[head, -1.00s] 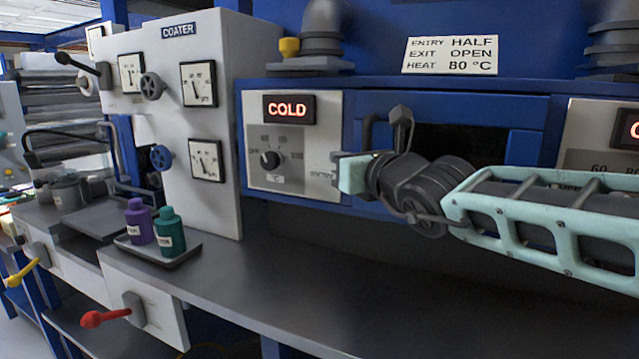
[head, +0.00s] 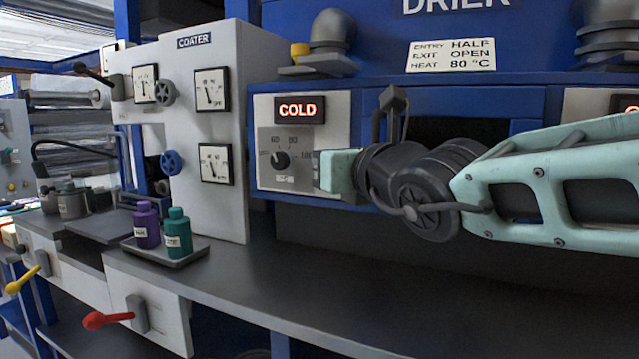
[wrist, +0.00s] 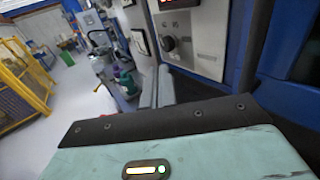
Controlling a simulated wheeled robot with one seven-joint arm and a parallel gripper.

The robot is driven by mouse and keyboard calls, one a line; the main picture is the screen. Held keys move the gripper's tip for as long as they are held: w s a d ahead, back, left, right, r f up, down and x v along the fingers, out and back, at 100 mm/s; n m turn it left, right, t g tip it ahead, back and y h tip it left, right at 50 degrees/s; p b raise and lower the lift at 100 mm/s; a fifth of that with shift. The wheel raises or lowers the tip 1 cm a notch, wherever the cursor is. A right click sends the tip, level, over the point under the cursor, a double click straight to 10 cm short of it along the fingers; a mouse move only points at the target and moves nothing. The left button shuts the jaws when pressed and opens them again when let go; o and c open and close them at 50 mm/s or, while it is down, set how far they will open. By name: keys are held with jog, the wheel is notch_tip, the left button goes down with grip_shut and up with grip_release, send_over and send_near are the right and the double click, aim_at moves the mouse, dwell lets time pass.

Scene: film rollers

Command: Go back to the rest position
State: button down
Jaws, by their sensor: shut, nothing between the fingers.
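My arm reaches in from the right in the head view, in front of the drier (head: 520,45). Its mint-coloured hand (head: 341,171) is beside the white drier panel, just right of the heat dial (head: 279,159). The fingers are hardly visible there. In the wrist view my gripper (wrist: 158,92) shows as two pale grey fingers close together, shut with nothing between them. The panel with its dial (wrist: 169,43) is behind them. A red-lit display (head: 300,109) above the dial reads COLD.
A metal loop handle (head: 392,105) on the drier is close behind my wrist. A tray (head: 185,256) with a purple bottle (head: 146,226) and a green bottle (head: 177,234) stands on the grey bench. Yellow (head: 23,281) and red (head: 107,320) levers stick out in front. The bench's middle is clear.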

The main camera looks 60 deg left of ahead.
jog(key=shift+s+d+b, duration=0.45)
jog(key=shift+s+d, duration=0.55)
jog(key=shift+s, duration=0.3)
jog(key=w+d+f+n+h, duration=0.1)
jog(key=d+f+n+h, duration=0.65)
jog(key=d, duration=1.15)
jog(key=d+f+n+h, duration=0.4)
jog(key=d+f+n, duration=0.65)
jog(key=d, duration=0.85)
jog(key=w+d+f+n+h, duration=0.1)
jog(key=d+f+n+h, duration=0.8)
jog(key=d, duration=1)
notch_tip(320, 180, up, 21)
jog(key=m+y+p, duration=0.1)
jog(key=y+p, duration=0.2)
jog(key=p, duration=2)
jog(key=shift+s+d+m, duration=0.15)
jog(key=shift+s+m, duration=0.05)
jog(key=shift+m, duration=0.1)
jog(key=shift+r, duration=0.1)
